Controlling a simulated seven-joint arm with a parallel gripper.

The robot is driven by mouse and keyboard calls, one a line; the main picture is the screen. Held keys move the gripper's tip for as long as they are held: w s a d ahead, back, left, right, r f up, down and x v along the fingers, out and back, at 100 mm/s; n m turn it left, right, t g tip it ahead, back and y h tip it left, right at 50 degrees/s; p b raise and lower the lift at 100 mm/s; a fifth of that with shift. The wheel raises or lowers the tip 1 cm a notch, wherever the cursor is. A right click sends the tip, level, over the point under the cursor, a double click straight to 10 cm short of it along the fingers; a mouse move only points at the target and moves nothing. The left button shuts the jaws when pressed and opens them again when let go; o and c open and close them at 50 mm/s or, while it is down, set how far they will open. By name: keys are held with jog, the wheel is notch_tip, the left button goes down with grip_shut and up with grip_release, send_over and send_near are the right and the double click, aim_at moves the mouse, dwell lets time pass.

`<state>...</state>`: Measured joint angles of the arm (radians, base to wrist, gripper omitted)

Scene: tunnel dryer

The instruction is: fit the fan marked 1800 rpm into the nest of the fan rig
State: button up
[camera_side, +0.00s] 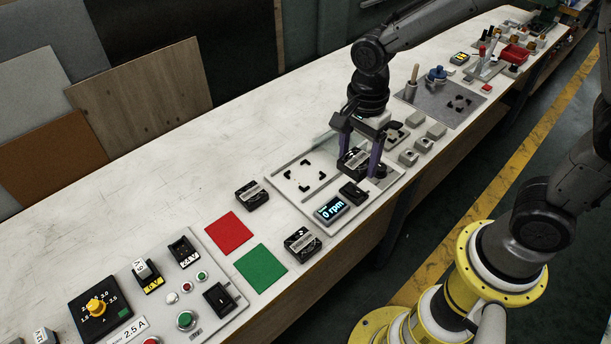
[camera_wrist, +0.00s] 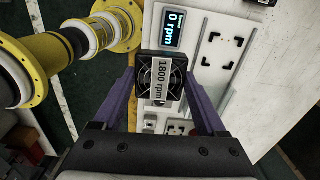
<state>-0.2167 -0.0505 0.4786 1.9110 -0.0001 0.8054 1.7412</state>
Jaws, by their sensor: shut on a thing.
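The fan marked 1800 rpm (camera_wrist: 160,79) is a black square fan with a white label, readable in the wrist view. My gripper (camera_side: 358,163) is shut on it, with one purple finger on each side. In the side view the fan (camera_side: 352,158) is at the right part of the fan rig (camera_side: 284,191), a light plate; its height over the plate is hard to tell. The nest (camera_side: 305,176), marked by black corner pieces, is empty, left of the fan; it also shows in the wrist view (camera_wrist: 223,50). The rig's display (camera_side: 332,210) reads 0 rpm.
Two other fans stand on the bench, one behind the red pad (camera_side: 252,195) and one beside the green pad (camera_side: 302,244). A black block (camera_side: 353,193) sits by the display. Small grey blocks (camera_side: 409,158) lie right of my gripper. The bench behind the rig is clear.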

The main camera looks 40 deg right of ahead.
jog(key=shift+w+d, duration=0.2)
jog(key=shift+d, duration=0.3)
jog(key=shift+w+d+f+m, duration=0.1)
jog(key=shift+w+f+m, duration=0.05)
jog(key=shift+w+m, duration=0.15)
jog(key=w+a+f, duration=0.1)
jog(key=w+f, duration=0.3)
jog(key=w, duration=0.4)
send_over(305, 176)
jog(key=f, duration=0.4)
jog(key=shift+s+d+f, duration=0.1)
jog(key=shift+s+f, duration=0.15)
jog(key=shift+s, duration=0.15)
jog(key=shift+w+f, duration=0.45)
jog(key=shift+f, duration=1.65)
jog(key=shift+f, duration=0.15)
jog(key=o, duration=1.3)
